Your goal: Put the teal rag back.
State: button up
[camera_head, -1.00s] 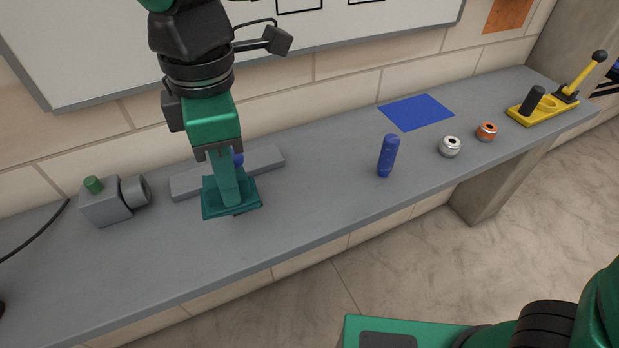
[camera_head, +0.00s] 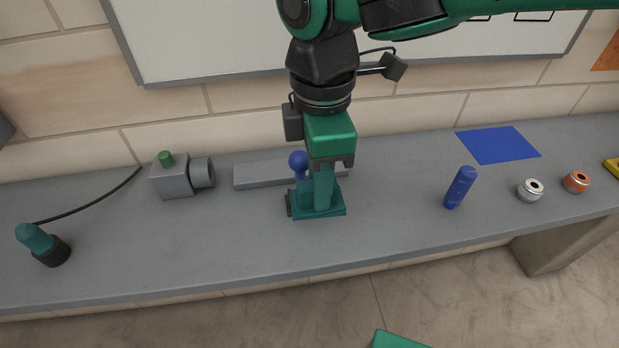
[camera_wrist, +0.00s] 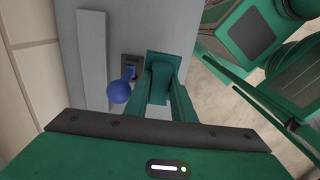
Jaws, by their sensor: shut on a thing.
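My gripper (camera_head: 321,195) points down over the counter, its fingers closed on the teal rag. The teal rag (camera_head: 330,210) is a flat, squarish piece spread below the fingertips, low over the counter. I cannot tell whether it touches the surface. In the wrist view the rag (camera_wrist: 166,66) shows beyond the fingers. A blue ball-topped post (camera_head: 298,163) on a small dark base (camera_wrist: 130,62) stands just left of the fingers, very near the rag. Part of that base is hidden behind the rag in the head view.
A grey bar (camera_head: 262,175) lies behind the gripper. Left are a grey block with a green knob (camera_head: 173,180) and a teal-and-black object (camera_head: 43,244). Right are a blue cylinder (camera_head: 460,187), a blue square (camera_head: 498,145), a white ring (camera_head: 530,190) and an orange ring (camera_head: 576,181). The counter's front middle is clear.

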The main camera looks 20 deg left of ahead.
jog(key=w+d+f, duration=0.2)
jog(key=d, duration=0.1)
jog(key=w+d+f, duration=0.2)
jog(key=shift+w+d, duration=0.1)
jog(key=shift+d, duration=0.05)
notch_tip(320, 180, down, 2)
jog(key=shift+w+d+f, duration=0.1)
jog(key=shift+f, duration=0.8)
jog(key=shift+f, duration=0.2)
jog(key=o, duration=1)
notch_tip(320, 180, up, 11)
jog(key=shift+w+f, duration=0.1)
